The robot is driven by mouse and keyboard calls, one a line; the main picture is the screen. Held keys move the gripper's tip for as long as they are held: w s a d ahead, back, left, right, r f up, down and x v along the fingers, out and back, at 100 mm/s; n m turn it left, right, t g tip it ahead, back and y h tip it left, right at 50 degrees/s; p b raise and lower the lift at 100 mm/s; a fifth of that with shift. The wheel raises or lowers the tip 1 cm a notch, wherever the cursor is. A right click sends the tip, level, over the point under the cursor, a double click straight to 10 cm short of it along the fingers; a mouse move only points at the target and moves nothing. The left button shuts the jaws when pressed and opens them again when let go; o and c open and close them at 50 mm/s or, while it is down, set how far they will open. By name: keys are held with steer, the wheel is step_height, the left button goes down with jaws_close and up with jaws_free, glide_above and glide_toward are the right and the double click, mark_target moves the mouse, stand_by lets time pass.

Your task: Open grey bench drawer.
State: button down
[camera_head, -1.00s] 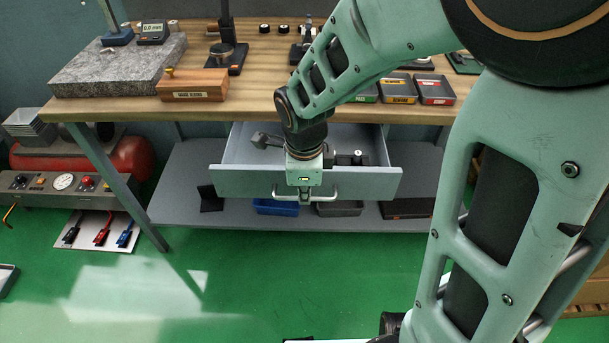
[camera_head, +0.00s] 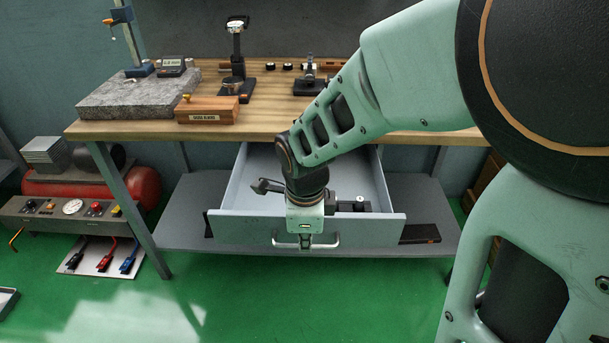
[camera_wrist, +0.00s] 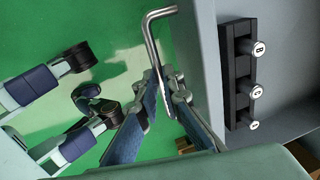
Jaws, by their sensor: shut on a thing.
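The grey bench drawer (camera_head: 240,228) hangs under the wooden workbench and stands well open, its inside visible from above. Its metal bar handle (camera_head: 334,241) is on the front face. My gripper (camera_head: 305,242) is at the handle, in front of the drawer. In the wrist view, my gripper (camera_wrist: 168,90) is shut on the handle (camera_wrist: 152,40), with the fingers on either side of the bar close to the drawer front (camera_wrist: 200,60). My wrist hides part of the drawer front in the head view.
Inside the drawer lie a dark tool (camera_head: 266,186) and a black rack with silver knobs (camera_wrist: 240,75). The workbench top (camera_head: 270,125) holds a granite plate (camera_head: 125,98) and a wooden box (camera_head: 207,109). A lower shelf (camera_head: 190,215) lies below; green floor in front is clear.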

stand_by(0.3)
steer(key=c, duration=2.3)
jaws_free()
steer(key=shift+s+r, duration=0.25)
steer(key=shift+r, duration=1.1)
steer(key=shift+s+r, duration=0.25)
steer(key=shift+r, duration=1.1)
steer(key=shift+s+r, duration=0.25)
steer(key=shift+r, duration=1.1)
